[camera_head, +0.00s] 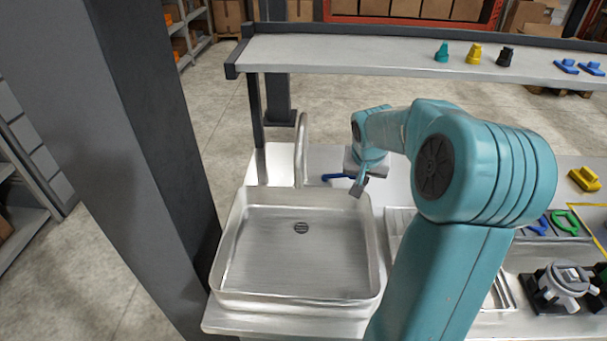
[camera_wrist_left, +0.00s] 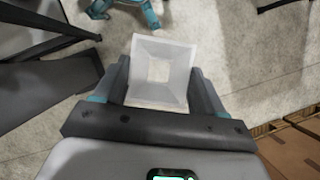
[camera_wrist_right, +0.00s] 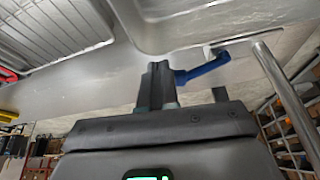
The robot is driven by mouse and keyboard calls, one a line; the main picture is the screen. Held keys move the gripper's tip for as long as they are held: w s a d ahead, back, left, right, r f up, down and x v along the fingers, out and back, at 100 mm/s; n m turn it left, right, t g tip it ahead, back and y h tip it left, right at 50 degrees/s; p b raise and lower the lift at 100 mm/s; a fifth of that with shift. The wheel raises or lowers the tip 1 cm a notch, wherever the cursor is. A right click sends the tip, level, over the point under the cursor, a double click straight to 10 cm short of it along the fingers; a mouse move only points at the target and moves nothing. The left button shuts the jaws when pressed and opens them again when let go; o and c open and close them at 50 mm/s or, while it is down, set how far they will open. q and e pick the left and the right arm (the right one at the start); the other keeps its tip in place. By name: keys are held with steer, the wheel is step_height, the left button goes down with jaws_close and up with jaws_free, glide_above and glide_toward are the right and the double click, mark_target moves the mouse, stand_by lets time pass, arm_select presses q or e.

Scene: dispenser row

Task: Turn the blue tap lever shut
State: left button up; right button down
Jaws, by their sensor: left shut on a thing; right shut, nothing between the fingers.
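The blue tap lever (camera_head: 338,177) lies behind the sink, to the right of the curved metal spout (camera_head: 301,150). In the right wrist view the lever (camera_wrist_right: 208,68) extends from a pale pivot, and its free end is beside my closed fingers. It looks very close to them; I cannot tell whether they touch. My right gripper (camera_head: 358,187) is shut and empty, low at the lever's right end. In the left wrist view my left gripper (camera_wrist_left: 160,85) is shut on a pale square open container (camera_wrist_left: 176,55). The left arm is outside the head view.
The steel sink basin (camera_head: 300,260) is empty, with a drain in it. A raised shelf (camera_head: 380,60) runs behind the counter with small coloured parts on it. A dark post (camera_head: 150,130) stands left of the sink. A grey device (camera_head: 565,285) sits at the right.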

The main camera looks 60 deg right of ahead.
steer(key=a+r+m+b, duration=0.2)
steer(key=a+r+b, duration=0.2)
steer(key=a+r, duration=0.45)
steer(key=w+d+f+p, duration=0.1)
steer(key=d+f+p, duration=0.1)
steer(key=d+f, duration=0.6)
steer(key=shift+w+d+f+n+g, duration=0.15)
steer(key=shift+w+d+n+g, duration=0.05)
steer(key=shift+d+n+g, duration=0.1)
stand_by(0.3)
